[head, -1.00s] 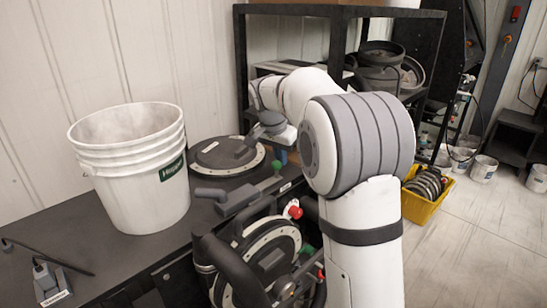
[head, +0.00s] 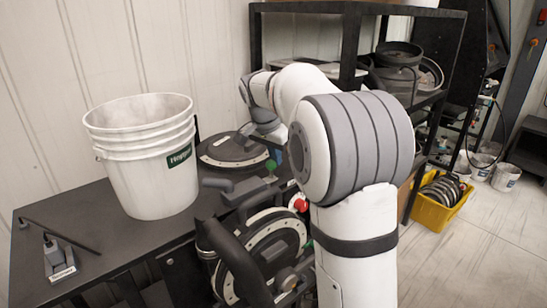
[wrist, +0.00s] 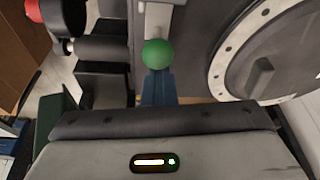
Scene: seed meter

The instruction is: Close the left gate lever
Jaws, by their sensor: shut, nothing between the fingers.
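A green ball knob (wrist: 158,54) on a pale lever arm is in the upper middle of the wrist view; it also shows in the head view (head: 271,165). My gripper's blue fingers (wrist: 158,84) are together and empty, right below the knob in the wrist view. The knob overlaps their tips, so I cannot tell whether they touch. A red knob (wrist: 45,15) is at the upper left of the wrist view and shows in the head view (head: 300,205). I cannot tell which knob belongs to the left gate lever.
A white bucket (head: 150,170) stands on the dark table (head: 100,225). A round meter disc (head: 234,150) lies beside it. Ringed discs and dark tubes (head: 235,262) are at the front. A dark shelf (head: 350,60) stands behind my arm, and a yellow bin (head: 432,213) sits on the floor at right.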

